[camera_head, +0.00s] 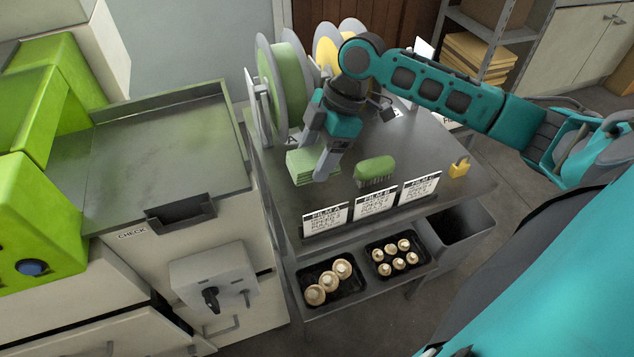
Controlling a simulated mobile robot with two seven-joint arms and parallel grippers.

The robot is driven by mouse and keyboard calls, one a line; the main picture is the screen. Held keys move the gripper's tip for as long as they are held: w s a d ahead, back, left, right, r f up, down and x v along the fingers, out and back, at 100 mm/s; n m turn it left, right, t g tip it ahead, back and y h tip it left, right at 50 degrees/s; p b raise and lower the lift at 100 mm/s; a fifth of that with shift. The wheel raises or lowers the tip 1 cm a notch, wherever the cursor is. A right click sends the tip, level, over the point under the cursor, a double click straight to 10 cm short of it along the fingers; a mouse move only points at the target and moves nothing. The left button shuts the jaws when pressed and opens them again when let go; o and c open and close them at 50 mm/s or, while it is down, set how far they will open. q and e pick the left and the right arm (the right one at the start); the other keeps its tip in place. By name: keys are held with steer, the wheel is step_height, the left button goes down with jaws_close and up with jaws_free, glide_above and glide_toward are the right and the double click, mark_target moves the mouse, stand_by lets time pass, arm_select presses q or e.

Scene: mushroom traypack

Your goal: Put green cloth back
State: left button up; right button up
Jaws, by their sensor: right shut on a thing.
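The green cloth (301,166) is a folded light-green stack at the left part of the grey cart's top (430,150). My right gripper (316,167) reaches down over it from the upper right and is shut on the cloth. The fingers cover part of the cloth's right side. I cannot tell whether the cloth rests on the cart top or is just above it. My left gripper is not in view.
A green brush (375,168) lies right of the gripper. Label cards (375,202) stand along the front edge. Green (288,85) and yellow (328,55) film rolls stand behind. A yellow padlock (460,167) is at the right. Mushroom trays (330,284) sit on the shelf below.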

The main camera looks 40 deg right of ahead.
mark_target(310, 197)
step_height(310, 197, down, 8)
steer(key=shift+f+b, duration=0.2)
steer(key=shift+b, duration=0.25)
steer(key=shift+f, duration=0.15)
steer(key=o, duration=0.9)
steer(key=shift+o, duration=0.2)
steer(key=p+v, duration=0.1)
steer(key=v, duration=1.1)
steer(key=shift+s+d, duration=0.1)
